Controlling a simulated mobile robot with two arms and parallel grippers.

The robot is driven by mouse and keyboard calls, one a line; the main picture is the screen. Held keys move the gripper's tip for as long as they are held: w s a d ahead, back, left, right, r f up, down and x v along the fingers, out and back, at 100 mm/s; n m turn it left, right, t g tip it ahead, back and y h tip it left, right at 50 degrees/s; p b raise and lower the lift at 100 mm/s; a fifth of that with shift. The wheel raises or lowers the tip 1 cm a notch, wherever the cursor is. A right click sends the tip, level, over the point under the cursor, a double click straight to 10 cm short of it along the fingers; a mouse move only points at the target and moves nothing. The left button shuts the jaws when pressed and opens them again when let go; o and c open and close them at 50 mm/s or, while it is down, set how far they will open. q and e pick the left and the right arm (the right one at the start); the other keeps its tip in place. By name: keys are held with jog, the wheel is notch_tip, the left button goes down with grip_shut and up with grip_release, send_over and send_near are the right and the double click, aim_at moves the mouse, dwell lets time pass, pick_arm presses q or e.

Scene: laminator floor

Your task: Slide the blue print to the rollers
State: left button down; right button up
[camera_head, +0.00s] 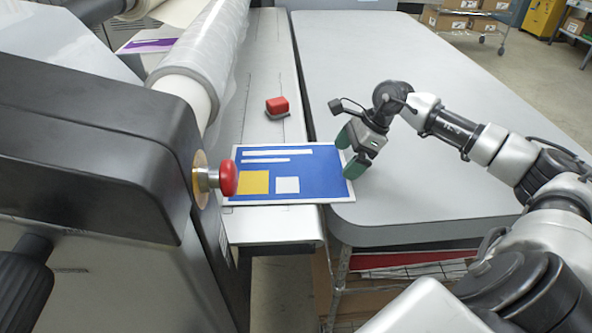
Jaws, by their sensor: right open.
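The blue print (310,183) has a white border, white bars, a yellow square and a white square. It lies flat, partly on the laminator's light feed table (270,228) and partly on the grey side table (440,150). The clear-wrapped roller (205,60) runs along the laminator to the left, with a gap to the print. My right gripper (347,155) is open at the print's right edge, its green fingertips at or just above the edge; I cannot tell whether they touch. My left gripper is not in view.
A purple print (150,45) lies beyond the roller. The grey table is otherwise clear.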

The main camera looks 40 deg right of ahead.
aim_at(290, 170)
jog(key=shift+w+a+p, duration=0.35)
jog(key=shift+w+a, duration=0.1)
jog(key=shift+a, duration=0.4)
jog(key=shift+s+d+f+b, duration=0.1)
jog(key=shift+d+b, duration=0.15)
jog(key=shift+b, duration=0.05)
jog(key=shift+s, duration=0.15)
jog(key=shift+s+a+b, duration=0.25)
jog(key=shift+b, duration=0.1)
jog(key=shift+w+a+p, duration=0.3)
jog(key=shift+w+a, duration=0.15)
jog(key=shift+a, duration=0.3)
jog(key=shift+w+a+p, duration=0.3)
jog(key=shift+w+a, duration=0.15)
jog(key=shift+a, duration=0.3)
jog(key=shift+w+a+p, duration=0.3)
jog(key=shift+w+a, duration=0.15)
jog(key=shift+a, duration=0.3)
dwell(0.7)
jog(key=shift+w+a+p, duration=0.15)
jog(key=shift+w+a, duration=0.3)
jog(key=shift+a, duration=0.3)
jog(key=shift+w+a+p, duration=0.15)
jog(key=shift+w+a, duration=0.25)
jog(key=shift+a, duration=0.35)
jog(key=shift+w+a+p, duration=0.15)
jog(key=shift+w+a, duration=0.3)
jog(key=shift+a, duration=0.3)
dwell(1.2)
